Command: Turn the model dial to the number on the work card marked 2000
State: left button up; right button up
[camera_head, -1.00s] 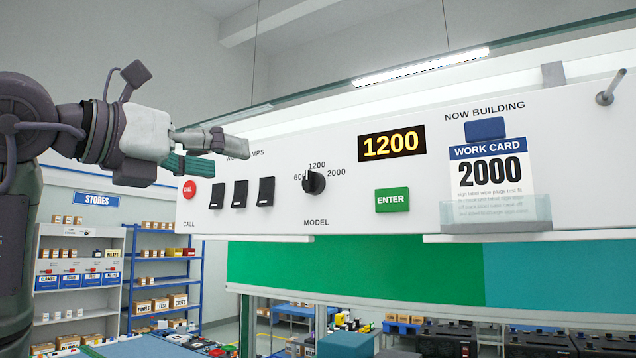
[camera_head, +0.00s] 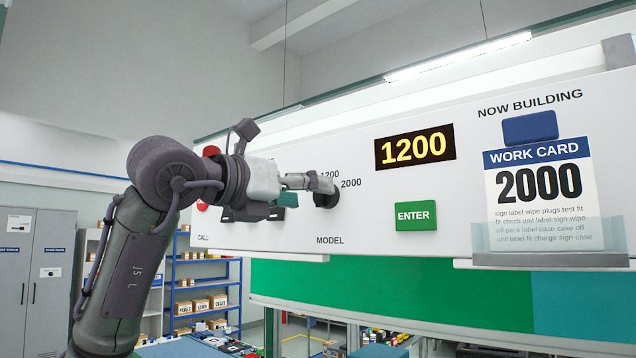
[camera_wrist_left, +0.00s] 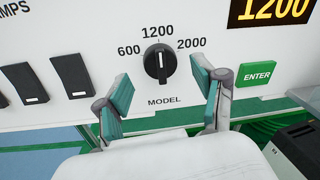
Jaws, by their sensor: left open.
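The black model dial (camera_wrist_left: 159,63) sits on the white panel in the left wrist view, its pointer line up toward 1200, with 600 to its left and 2000 to its right. In the head view the dial (camera_head: 328,193) is partly hidden by my left gripper (camera_head: 308,188). In the left wrist view my left gripper (camera_wrist_left: 162,92) is open, teal fingers apart, with the dial between and beyond them; I cannot tell if they touch it. The display (camera_head: 414,148) reads 1200. The work card (camera_head: 541,185) reads 2000 in a clear holder. My right gripper is not in view.
A green ENTER button (camera_head: 416,215) is right of the dial. Black rocker switches (camera_wrist_left: 72,76) are to its left, and a red CALL button (camera_head: 202,206) is farther left. A blue block (camera_head: 530,127) is above the card. A shelf rack (camera_head: 203,280) stands behind.

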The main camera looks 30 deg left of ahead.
aim_at(323, 195)
pick_arm(q)
jog(key=shift+w+d+p, duration=0.2)
jog(key=shift+w+p, duration=0.2)
jog(key=shift+w, duration=1.05)
jog(key=c, duration=1.1)
jog(key=shift+c, duration=0.2)
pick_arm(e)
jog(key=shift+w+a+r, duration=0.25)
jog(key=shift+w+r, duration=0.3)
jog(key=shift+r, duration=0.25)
